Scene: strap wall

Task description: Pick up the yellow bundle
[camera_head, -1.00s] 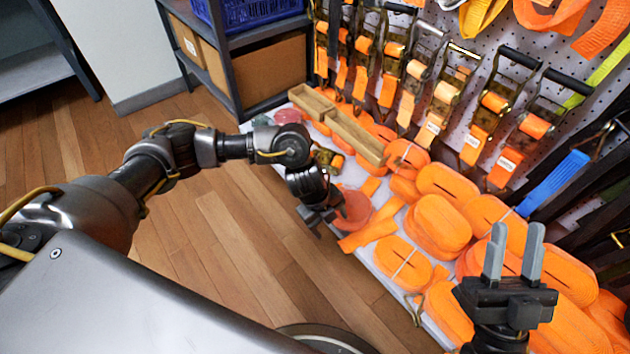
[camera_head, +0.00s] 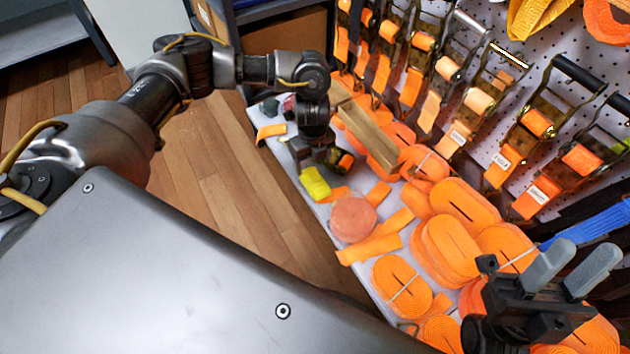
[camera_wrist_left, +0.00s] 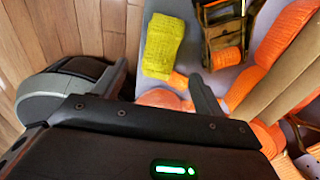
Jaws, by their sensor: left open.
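The yellow bundle (camera_head: 315,184) lies near the left edge of the white shelf, below my left gripper in the head view. In the left wrist view the yellow bundle (camera_wrist_left: 163,45) is a ribbed folded strap, seen ahead between the finger directions. My left gripper (camera_head: 312,152) is open, and its fingers are hard to make out in the head view. Its two fingers stand wide apart in the left wrist view (camera_wrist_left: 160,92), with nothing held. My right gripper (camera_head: 575,268) is open and empty at the lower right, above orange rolls.
A flat orange-red roll (camera_head: 353,219) and loose orange straps lie near the bundle. A brass ratchet (camera_wrist_left: 222,32) sits right of it. A wooden tray (camera_head: 368,135) lies behind. Ratchets hang on the pegboard (camera_head: 490,110). Orange rolls (camera_head: 445,248) crowd the right; floor is left.

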